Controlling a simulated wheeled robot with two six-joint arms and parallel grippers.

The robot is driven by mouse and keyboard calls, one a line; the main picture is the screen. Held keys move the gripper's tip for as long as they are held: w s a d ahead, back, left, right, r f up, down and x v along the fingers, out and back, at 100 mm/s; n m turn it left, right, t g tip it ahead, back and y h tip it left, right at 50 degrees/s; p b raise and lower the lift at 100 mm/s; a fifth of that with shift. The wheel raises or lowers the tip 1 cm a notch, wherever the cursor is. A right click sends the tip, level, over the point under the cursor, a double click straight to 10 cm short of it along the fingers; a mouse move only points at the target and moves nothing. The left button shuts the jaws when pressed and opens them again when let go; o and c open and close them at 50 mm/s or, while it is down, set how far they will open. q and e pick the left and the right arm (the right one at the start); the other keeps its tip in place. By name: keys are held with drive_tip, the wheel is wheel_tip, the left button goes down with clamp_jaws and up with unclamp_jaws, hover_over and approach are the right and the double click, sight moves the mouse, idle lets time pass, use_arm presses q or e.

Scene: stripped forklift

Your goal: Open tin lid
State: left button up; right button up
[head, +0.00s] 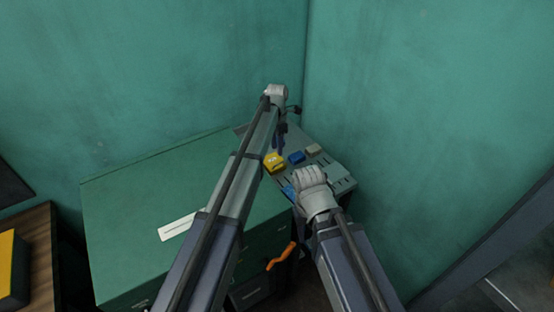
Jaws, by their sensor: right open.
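I cannot tell for sure which object is the tin. A small yellow box-like item (274,163) lies on a grey surface in the corner, beside a blue item (297,157) and a beige item (314,149). My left gripper (281,137) hangs from the far end of its arm, just above and behind the yellow item; its fingers are too small and dark to read. My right gripper (292,190) is open at the near edge of the grey surface, its fingers mostly hidden by its pale wrist.
The grey surface (340,172) stands against green walls in the corner. A large green cabinet (130,210) with a white label (178,227) on top is on the left. An orange handle-like thing (281,257) sits lower down. A wooden surface (38,235) is at far left.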

sight(277, 160)
use_arm(q)
wheel_tip(277, 160, down, 8)
drive_tip(key=b, duration=0.7)
drive_tip(key=shift+w+r, duration=0.1)
clamp_jaws()
idle(1.1)
